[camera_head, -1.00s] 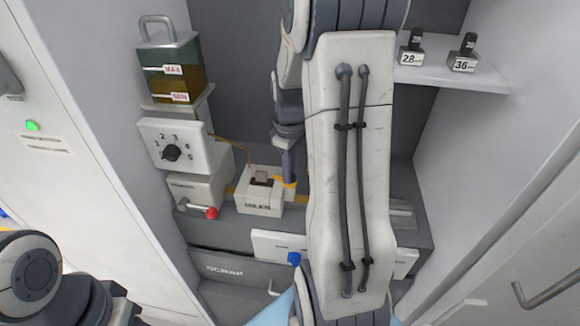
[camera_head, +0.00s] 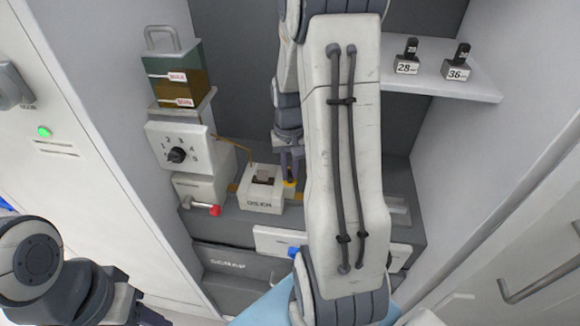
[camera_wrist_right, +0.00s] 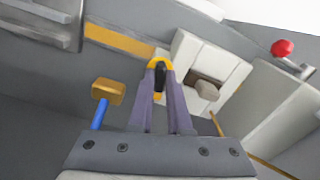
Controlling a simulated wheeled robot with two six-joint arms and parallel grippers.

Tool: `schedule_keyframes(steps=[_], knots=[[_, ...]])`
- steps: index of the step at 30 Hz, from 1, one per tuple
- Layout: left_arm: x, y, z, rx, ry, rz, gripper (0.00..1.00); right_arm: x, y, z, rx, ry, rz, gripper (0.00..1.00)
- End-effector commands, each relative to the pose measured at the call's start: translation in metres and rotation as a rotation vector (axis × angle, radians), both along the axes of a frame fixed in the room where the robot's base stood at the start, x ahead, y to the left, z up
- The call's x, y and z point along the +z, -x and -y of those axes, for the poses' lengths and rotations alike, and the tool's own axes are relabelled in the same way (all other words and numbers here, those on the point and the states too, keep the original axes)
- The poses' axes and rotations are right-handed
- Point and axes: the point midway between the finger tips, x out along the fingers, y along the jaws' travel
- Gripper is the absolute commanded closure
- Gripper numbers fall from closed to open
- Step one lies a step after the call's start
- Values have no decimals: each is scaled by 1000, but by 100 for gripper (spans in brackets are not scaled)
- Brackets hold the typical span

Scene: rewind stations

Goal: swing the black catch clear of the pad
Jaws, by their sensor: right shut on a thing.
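My right gripper (camera_wrist_right: 161,92) is shut on the black catch (camera_wrist_right: 160,76), a small dark piece with yellow around it, in the right wrist view. The gripper's fingers (camera_head: 291,172) also show in the head view, just right of the white oiler box (camera_head: 262,202). The pad (camera_wrist_right: 207,90) is a grey-brown block in a dark slot on top of that box. It also shows in the head view (camera_head: 265,174). The catch appears beside the box, apart from the pad. My left arm shows at lower left in the head view; its fingertips are not clear.
Left of the oiler stands a white dial unit (camera_head: 178,146) with a red-knobbed lever (camera_head: 214,210). A blue-handled piece with a tan head (camera_wrist_right: 107,92) lies left of the fingers. Two numbered blocks sit on the right shelf (camera_head: 450,84). Cabinet walls close in both sides.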

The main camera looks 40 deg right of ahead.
Motion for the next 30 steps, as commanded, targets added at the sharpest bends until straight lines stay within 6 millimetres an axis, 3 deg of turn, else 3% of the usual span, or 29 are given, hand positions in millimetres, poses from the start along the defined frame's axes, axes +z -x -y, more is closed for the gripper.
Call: schedule_keyframes(steps=[12, 30], knots=[[10, 0, 0, 0, 0, 0, 50, 2, -2, 1, -245, 2, 6, 100], [11, 0, 0, 0, 0, 0, 50, 1, -3, 1, -304, 3, 9, 100]])
